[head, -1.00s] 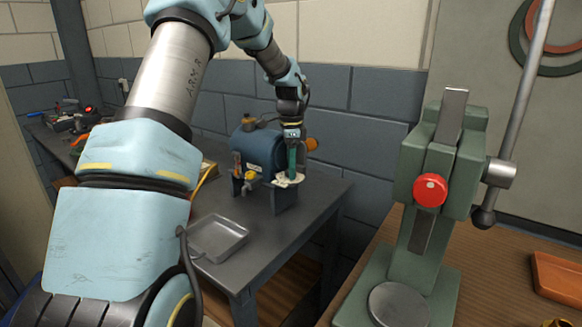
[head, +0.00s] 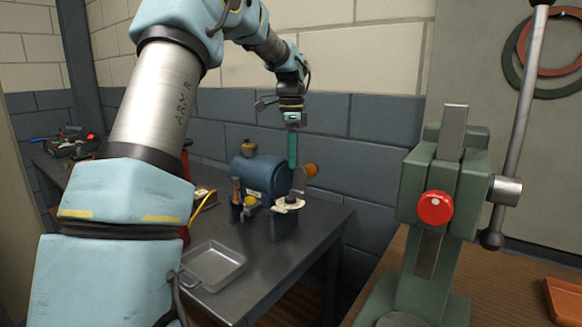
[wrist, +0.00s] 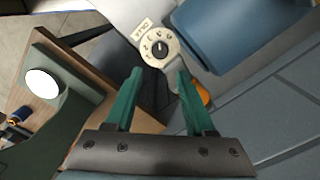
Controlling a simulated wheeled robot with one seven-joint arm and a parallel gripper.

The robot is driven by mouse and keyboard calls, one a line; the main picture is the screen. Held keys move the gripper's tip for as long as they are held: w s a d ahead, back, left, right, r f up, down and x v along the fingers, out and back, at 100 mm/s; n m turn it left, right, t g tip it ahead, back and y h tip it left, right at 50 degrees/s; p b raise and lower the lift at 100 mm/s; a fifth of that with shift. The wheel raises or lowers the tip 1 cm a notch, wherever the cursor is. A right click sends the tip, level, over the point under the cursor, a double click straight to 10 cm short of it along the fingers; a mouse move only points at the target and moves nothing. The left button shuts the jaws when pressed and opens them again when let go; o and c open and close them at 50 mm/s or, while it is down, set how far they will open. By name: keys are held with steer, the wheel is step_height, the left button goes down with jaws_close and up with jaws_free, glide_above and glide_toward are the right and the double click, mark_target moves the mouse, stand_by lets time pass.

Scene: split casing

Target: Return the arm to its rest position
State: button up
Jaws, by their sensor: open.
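My gripper (head: 292,165) is above the right end of the blue casing (head: 262,174), which stands on the grey metal table. In the wrist view my gripper (wrist: 158,78) has its two green fingers apart with nothing between them. A pale plate with a round dial (head: 289,204) sits at the casing's near right end, below the fingers. The dial (wrist: 160,47) also shows beyond the fingertips in the wrist view, with a gap to them. An orange knob (head: 311,170) is at the casing's right end.
A shallow metal tray (head: 241,266) lies on the table's front part. A green press (head: 440,190) with a red knob and long lever stands on the wooden bench at right. A brick wall (head: 345,125) is close behind my arm. Tools lie at the far left.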

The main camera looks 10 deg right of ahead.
steer(key=s+a+f+n, duration=0.6)
steer(key=s+a+n, duration=0.3)
steer(key=s+a, duration=0.2)
steer(key=s+a+f+n+t, duration=0.1)
steer(key=s+a+f+n, duration=0.5)
steer(key=s+a+n, duration=0.3)
steer(key=s+a, duration=0.2)
steer(key=s, duration=0.1)
steer(key=shift+s+t, duration=0.15)
steer(key=shift+t, duration=0.15)
steer(key=shift+o, duration=0.3)
